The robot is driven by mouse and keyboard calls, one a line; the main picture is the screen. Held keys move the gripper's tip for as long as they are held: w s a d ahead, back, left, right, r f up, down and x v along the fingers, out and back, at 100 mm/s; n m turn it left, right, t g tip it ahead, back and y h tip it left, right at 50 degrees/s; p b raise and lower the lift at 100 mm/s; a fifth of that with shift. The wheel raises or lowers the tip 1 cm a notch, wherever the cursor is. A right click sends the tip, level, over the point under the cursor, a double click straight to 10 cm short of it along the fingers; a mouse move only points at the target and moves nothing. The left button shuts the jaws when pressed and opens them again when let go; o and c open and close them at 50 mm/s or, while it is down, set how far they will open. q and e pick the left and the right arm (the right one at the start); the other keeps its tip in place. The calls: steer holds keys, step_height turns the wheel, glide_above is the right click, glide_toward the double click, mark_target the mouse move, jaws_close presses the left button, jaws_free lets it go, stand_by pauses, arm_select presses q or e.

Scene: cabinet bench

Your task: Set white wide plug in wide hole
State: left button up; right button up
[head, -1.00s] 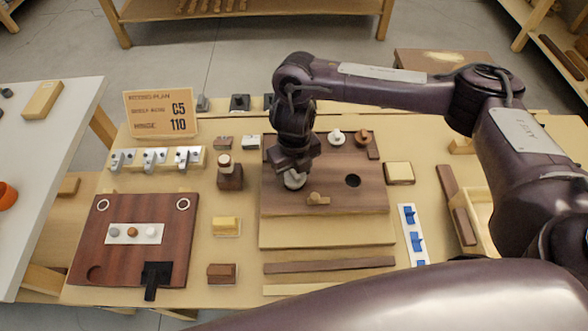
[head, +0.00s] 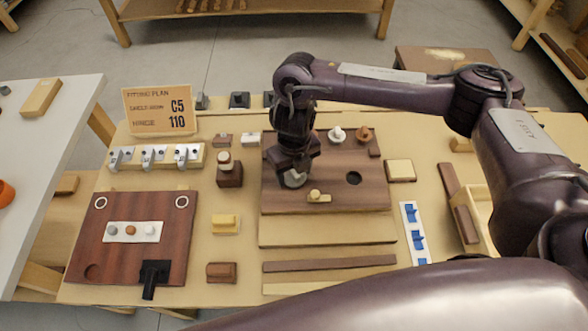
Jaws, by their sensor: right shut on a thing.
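My right gripper (head: 292,174) comes down over the left part of the brown board (head: 330,203). It is shut on a pale, wide, round plug (head: 294,180), which I take as the white wide plug. The fingers cover part of it. The plug is low at the board, and I cannot tell whether it sits in a hole or just above the surface. An open dark round hole (head: 354,178) lies to its right. A small white plug (head: 337,134) and a brown plug (head: 363,134) stand at the board's back edge. My left gripper is not in view.
A small yellow piece with a round knob (head: 317,196) lies on the board just right of the plug. A dark block with a pale top (head: 229,174) stands left of the board. A red-brown panel (head: 125,255) lies further left. A sign (head: 160,111) stands behind.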

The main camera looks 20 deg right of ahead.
steer(key=shift+f, duration=0.3)
steer(key=o, duration=0.8)
steer(key=shift+o, duration=0.6)
steer(key=o, duration=0.3)
steer(key=shift+o, duration=0.2)
steer(key=shift+r, duration=0.1)
steer(key=shift+r+p, duration=3.5)
steer(key=shift+r, duration=0.25)
steer(key=shift+f, duration=0.1)
